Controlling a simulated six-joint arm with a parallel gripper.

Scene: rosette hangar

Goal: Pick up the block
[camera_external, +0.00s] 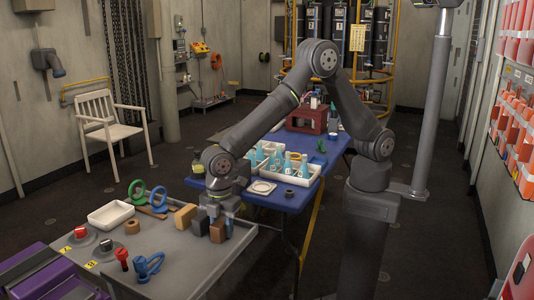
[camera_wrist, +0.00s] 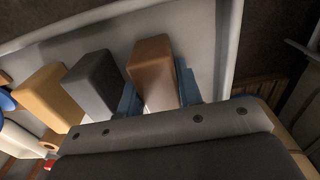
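A brown block (camera_wrist: 153,68) stands between the two blue-grey fingers of my gripper (camera_wrist: 160,97) in the wrist view. One finger is on each side of it, close to its faces; whether they touch cannot be told. In the external view my gripper (camera_external: 214,215) points down over the grey tray table, with the brown block (camera_external: 218,231) low between its fingers. A dark grey block (camera_wrist: 94,82) stands just left of it, and a tan block (camera_wrist: 42,97) farther left; the tan block also shows in the external view (camera_external: 185,217). The task line does not say which block.
The grey tray table (camera_external: 190,262) has a raised rim. A white tray (camera_external: 111,214), green and blue rings (camera_external: 158,196), a brown nut (camera_external: 132,227), a red bolt (camera_external: 122,258) and a blue clamp (camera_external: 149,267) lie left of my gripper. A blue table (camera_external: 295,197) with bottles stands behind.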

